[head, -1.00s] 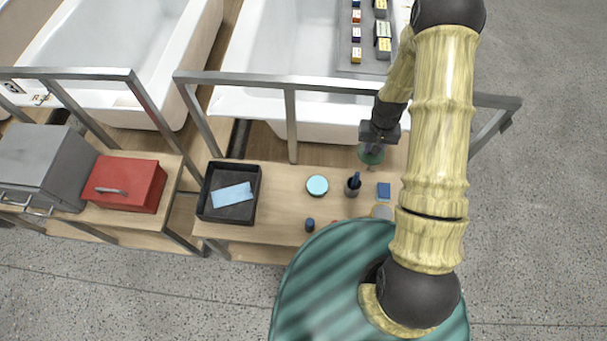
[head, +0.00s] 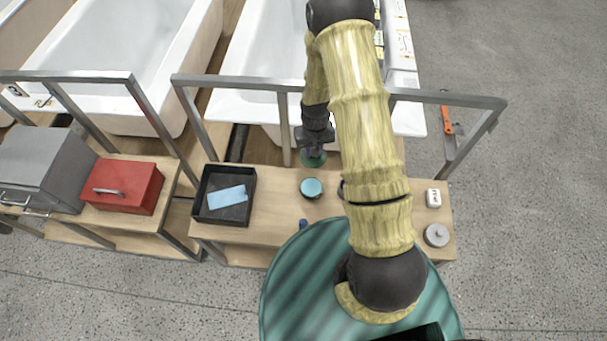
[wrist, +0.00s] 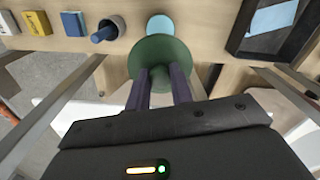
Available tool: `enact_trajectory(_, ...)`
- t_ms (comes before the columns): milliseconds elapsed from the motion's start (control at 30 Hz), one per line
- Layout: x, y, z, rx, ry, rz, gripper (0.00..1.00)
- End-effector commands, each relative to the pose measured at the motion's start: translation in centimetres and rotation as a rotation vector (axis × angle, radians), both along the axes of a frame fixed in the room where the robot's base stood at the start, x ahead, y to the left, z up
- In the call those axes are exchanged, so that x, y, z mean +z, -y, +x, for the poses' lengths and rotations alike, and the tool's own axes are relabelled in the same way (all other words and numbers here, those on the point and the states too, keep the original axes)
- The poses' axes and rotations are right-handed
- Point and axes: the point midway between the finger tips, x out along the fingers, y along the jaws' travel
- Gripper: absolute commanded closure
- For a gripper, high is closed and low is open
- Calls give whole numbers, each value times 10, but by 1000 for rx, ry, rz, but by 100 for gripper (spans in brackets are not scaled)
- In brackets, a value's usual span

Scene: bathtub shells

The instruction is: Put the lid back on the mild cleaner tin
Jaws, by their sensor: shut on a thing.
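My gripper (head: 315,145) is shut on the knob of a round green lid (head: 313,160). The wrist view shows its two fingers (wrist: 163,78) closed on the knob under the green disc (wrist: 160,58). A round tin, light blue on top (head: 311,187), stands on the wooden bench. In the head view the lid is behind the tin, towards the tub, and apart from it in the picture. In the wrist view the tin (wrist: 159,26) shows just beyond the lid, which hides part of it. No label on the tin can be read.
A black tray (head: 248,212) with a blue cloth (head: 227,196) is left of the tin. A dark cup (wrist: 116,22) holding something blue, a blue box (wrist: 73,24) and a yellow box (wrist: 37,23) stand nearby. A metal rail (head: 240,82) runs behind the bench.

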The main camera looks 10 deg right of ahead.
Motion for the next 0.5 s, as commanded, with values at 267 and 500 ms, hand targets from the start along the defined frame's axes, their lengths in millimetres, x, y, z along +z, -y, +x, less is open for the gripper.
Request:
enact_trajectory(267,0,1,0,-2,0,0,100)
enact_trajectory(500,-7,1,0,9,0,-1,100)
